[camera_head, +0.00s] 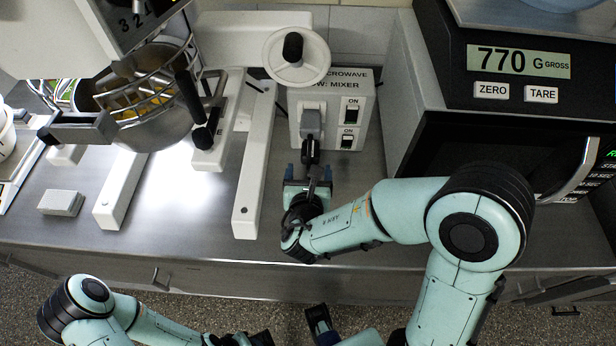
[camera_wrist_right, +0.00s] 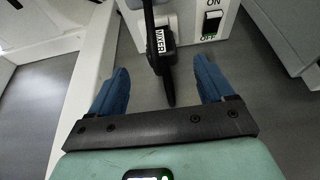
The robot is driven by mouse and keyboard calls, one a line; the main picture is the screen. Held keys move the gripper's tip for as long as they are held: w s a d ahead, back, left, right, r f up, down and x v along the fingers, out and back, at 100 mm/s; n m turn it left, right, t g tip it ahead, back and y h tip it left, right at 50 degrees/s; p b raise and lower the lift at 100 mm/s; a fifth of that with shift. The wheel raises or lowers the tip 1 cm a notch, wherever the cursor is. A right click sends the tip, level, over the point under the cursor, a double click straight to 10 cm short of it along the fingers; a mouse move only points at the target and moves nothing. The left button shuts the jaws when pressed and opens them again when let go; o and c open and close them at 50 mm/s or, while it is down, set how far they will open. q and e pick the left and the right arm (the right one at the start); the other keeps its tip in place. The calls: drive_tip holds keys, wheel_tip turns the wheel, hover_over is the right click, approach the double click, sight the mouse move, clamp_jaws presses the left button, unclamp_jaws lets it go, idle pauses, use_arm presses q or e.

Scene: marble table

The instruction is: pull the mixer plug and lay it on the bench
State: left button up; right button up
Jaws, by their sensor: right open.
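The black mixer plug (camera_head: 310,150) is at the lower front of the white socket box (camera_head: 333,93). In the right wrist view the plug (camera_wrist_right: 160,42) carries a white MIXER label, and a dark tapered piece runs down from it. Whether its pins are fully in the socket is hidden. My right gripper (camera_head: 308,175) is open just in front of the box. In the right wrist view its blue fingers (camera_wrist_right: 161,88) stand apart on either side of the plug's lower end, not touching it. My left arm is low in the head view; its gripper (camera_head: 318,325) is partly cut off there.
The stand mixer with its bowl (camera_head: 150,120) stands at left. A white bar (camera_head: 254,165) lies left of my right gripper. The microwave (camera_head: 510,150) with a scale on top stands at right. The metal bench (camera_head: 190,215) is bare between the white bars.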

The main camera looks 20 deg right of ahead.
sight(310, 153)
drive_tip(key=x, duration=1)
drive_tip(key=shift+w+f, duration=0.2)
drive_tip(key=c, duration=1.2)
